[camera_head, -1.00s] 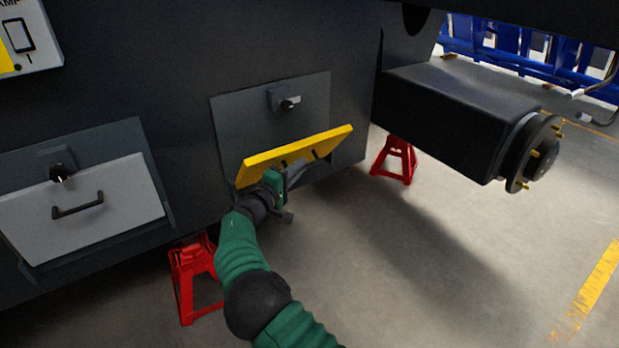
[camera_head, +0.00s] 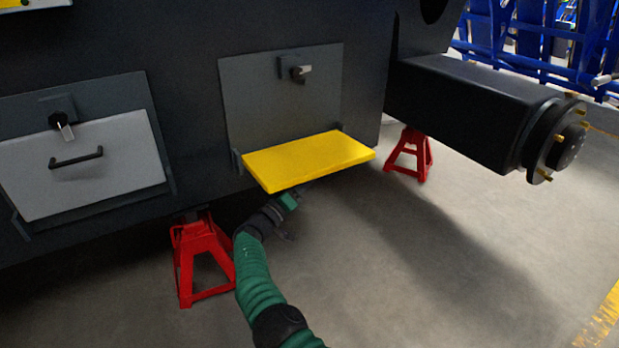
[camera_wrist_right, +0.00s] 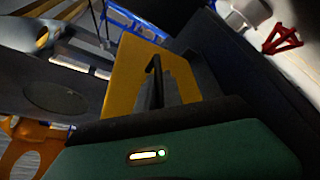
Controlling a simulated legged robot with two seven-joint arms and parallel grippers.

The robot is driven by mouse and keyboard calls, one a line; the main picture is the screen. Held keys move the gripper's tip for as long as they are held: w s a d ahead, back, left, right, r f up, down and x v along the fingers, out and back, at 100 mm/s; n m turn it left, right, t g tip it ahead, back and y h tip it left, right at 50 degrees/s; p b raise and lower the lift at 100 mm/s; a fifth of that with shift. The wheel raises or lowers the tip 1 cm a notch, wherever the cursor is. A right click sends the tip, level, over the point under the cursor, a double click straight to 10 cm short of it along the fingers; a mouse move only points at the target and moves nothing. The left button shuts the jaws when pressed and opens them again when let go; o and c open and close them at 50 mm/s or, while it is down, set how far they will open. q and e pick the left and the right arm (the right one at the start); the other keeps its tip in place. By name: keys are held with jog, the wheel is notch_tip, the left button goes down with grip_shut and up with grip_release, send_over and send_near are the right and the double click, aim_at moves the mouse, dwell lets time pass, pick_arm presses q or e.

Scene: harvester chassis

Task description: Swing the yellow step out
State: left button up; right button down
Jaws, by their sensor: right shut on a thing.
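The yellow step (camera_head: 308,159) sticks out level from the lower part of a dark grey recessed plate on the chassis in the head view, its flat top facing up. In the right wrist view the yellow step (camera_wrist_right: 128,70) is close in front, around a dark finger. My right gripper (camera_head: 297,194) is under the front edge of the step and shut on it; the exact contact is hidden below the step. A small latch knob (camera_head: 300,73) sits on the plate above the step. My left gripper is not in view.
A light grey panel (camera_head: 112,180) with a black handle is on the chassis at left. Red jack stands (camera_head: 203,259) and (camera_head: 410,155) stand under the chassis. A black axle housing (camera_head: 470,108) with a hub juts out at right. The floor in front is clear.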

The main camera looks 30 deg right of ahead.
jog(key=shift+w+d+f+m+g, duration=0.1)
jog(key=shift+d+f+m+g, duration=0.15)
jog(key=shift+f+m, duration=0.4)
jog(key=shift+a, duration=0.1)
jog(key=c, duration=1.8)
grip_release()
jog(key=shift+w+f, duration=0.1)
jog(key=shift+f, duration=0.1)
jog(key=shift+o, duration=0.2)
jog(key=shift+r, duration=0.1)
jog(key=shift+a, duration=0.1)
